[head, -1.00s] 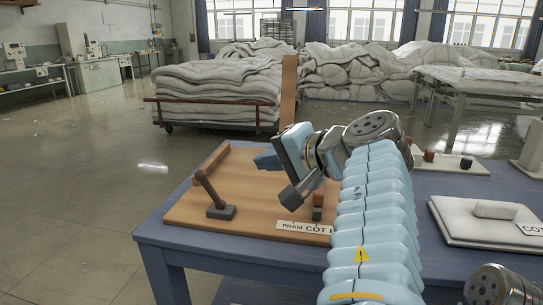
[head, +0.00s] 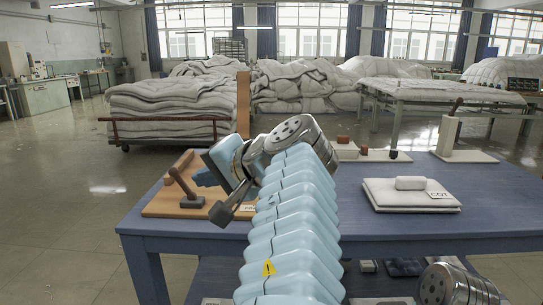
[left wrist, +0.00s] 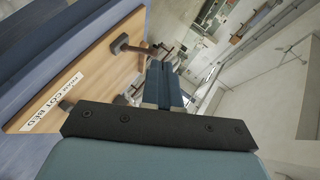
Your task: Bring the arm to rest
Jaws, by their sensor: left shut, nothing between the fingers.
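My left arm reaches up from the bottom middle of the head view, in front of the blue table (head: 400,228). My left gripper (head: 204,178) is at its end, pointing left over the wooden board (head: 160,208), which the arm partly hides. Its blue fingers are shut and empty. In the left wrist view the shut fingers (left wrist: 164,82) show beside the board (left wrist: 75,80), with floor beyond them. I cannot tell the gripper's height above the board. My right gripper is not in view; only a metal joint of my right arm shows at the bottom right.
The board bears a dark lever (head: 184,186). A folded white pad (head: 410,197) with a label lies on the table's right. A block on a white base (head: 447,140) stands behind it. Duvet heaps (head: 165,100) lie beyond the table. Open floor (head: 60,190) is at left.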

